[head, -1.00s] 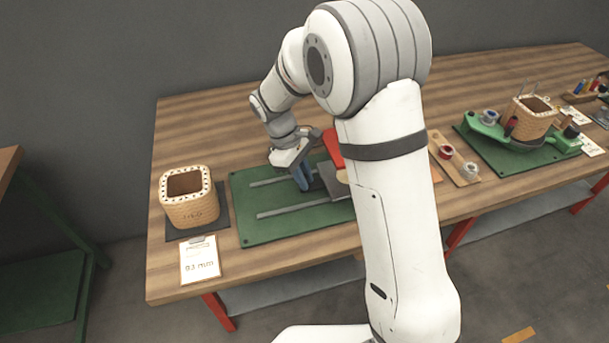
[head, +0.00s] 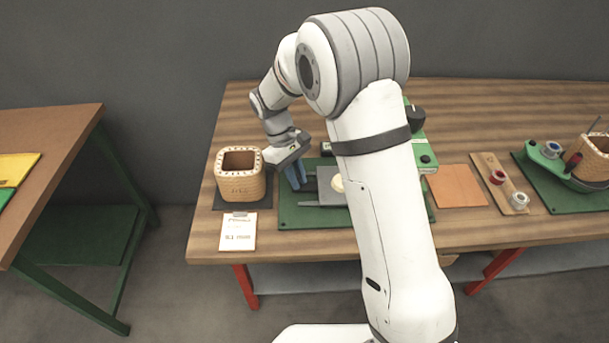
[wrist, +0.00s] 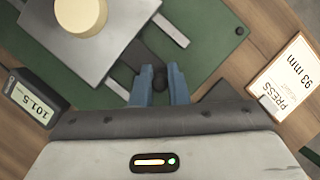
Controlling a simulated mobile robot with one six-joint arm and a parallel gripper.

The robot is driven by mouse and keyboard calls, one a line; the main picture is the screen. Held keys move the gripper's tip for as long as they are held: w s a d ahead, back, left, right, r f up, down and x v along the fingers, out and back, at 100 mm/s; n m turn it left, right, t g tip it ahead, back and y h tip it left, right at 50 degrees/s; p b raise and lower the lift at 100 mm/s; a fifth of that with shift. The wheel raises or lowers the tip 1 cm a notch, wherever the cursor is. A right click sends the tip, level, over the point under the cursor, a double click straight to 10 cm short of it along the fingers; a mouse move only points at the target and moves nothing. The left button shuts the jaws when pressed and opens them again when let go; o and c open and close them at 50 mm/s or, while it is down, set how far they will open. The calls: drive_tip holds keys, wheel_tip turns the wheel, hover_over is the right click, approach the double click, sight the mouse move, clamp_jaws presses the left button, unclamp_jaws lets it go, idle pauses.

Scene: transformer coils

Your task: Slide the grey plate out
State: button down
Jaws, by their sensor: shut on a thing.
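The grey plate (head: 327,183) lies over the green base (head: 300,217), partly hidden behind my arm in the head view. It fills the upper left of the wrist view (wrist: 105,50), with a cream cylinder (wrist: 80,16) standing on it, which also shows in the head view (head: 338,184). My gripper (head: 297,184) is at the plate's left side. Its blue fingers (wrist: 160,86) are shut on the dark handle (wrist: 159,76) at the plate's edge. The rest of the plate and its rails are mostly hidden by my arm.
A woven coil (head: 240,185) stands close left of the gripper on a dark mat. A 93 mm card (wrist: 294,76) lies in front of it. A display reading 101.5 (wrist: 28,103) stands beside the base. An orange pad (head: 457,186) lies to the right.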

drive_tip(key=shift+d, duration=0.2)
drive_tip(key=c, duration=1.4)
unclamp_jaws()
drive_tip(key=shift+w, duration=0.1)
drive_tip(key=v, duration=0.7)
drive_tip(key=shift+r, duration=0.35)
drive_tip(key=shift+a, duration=0.15)
